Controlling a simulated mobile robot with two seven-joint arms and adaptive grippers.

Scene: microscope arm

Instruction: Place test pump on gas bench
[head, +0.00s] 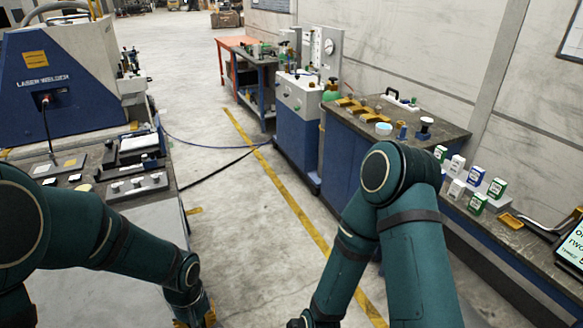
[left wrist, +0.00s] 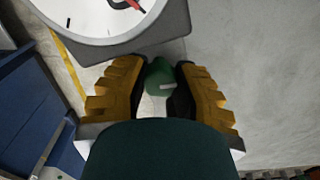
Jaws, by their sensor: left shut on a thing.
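In the left wrist view my left gripper (left wrist: 161,68) has its yellow fingers shut on a green part (left wrist: 160,76) between the tips. A large white dial with a red and black needle (left wrist: 95,12) in a grey body lies just beyond the fingertips. The green part and dial look like the test pump, but I cannot tell whether they are joined. In the head view only a yellow bit of my left gripper shows at the bottom edge. A blue and grey bench (head: 299,125) with a gauge panel stands at the centre back; it may be the gas bench. My right gripper is below the picture.
A dark-topped bench (head: 440,133) with small tools stands along the right wall. Small labelled boxes (head: 476,175) stand on a nearer counter. A blue laser welder (head: 62,80) is at the left. The floor aisle (head: 215,185) is clear apart from cables.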

